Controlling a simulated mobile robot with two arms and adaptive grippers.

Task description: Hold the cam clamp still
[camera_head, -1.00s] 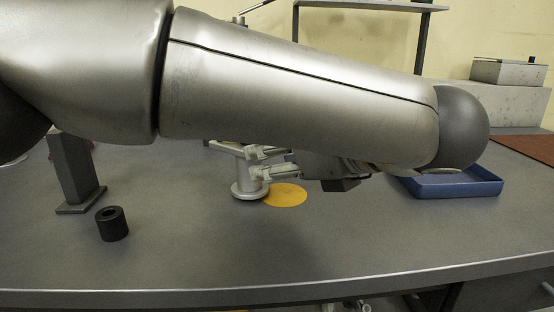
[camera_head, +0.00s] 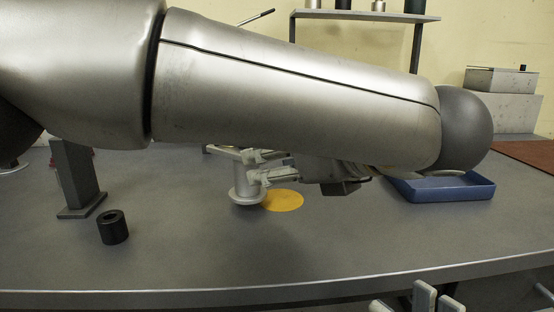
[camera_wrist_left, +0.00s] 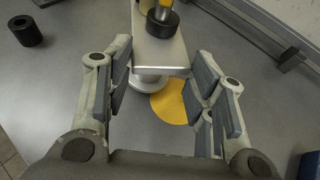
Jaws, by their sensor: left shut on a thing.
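The cam clamp stands upright on the grey bench, with its round pale base (camera_head: 248,196) in the head view. In the left wrist view its flat metal body (camera_wrist_left: 158,52) lies between the finger pads, with a black and yellow part on top. My left gripper (camera_head: 254,167) is shut on the clamp's body from the right, and its fingers also show in the left wrist view (camera_wrist_left: 160,82). My forearm hides the clamp's upper part in the head view. My right gripper (camera_head: 437,298) shows only partly at the bottom edge, and its opening is unclear.
A yellow disc (camera_head: 284,200) lies flat beside the clamp base. A black hollow cylinder (camera_head: 113,228) and a dark grey post (camera_head: 77,178) stand to the left. A blue tray (camera_head: 445,190) sits at the right. The front middle of the bench is clear.

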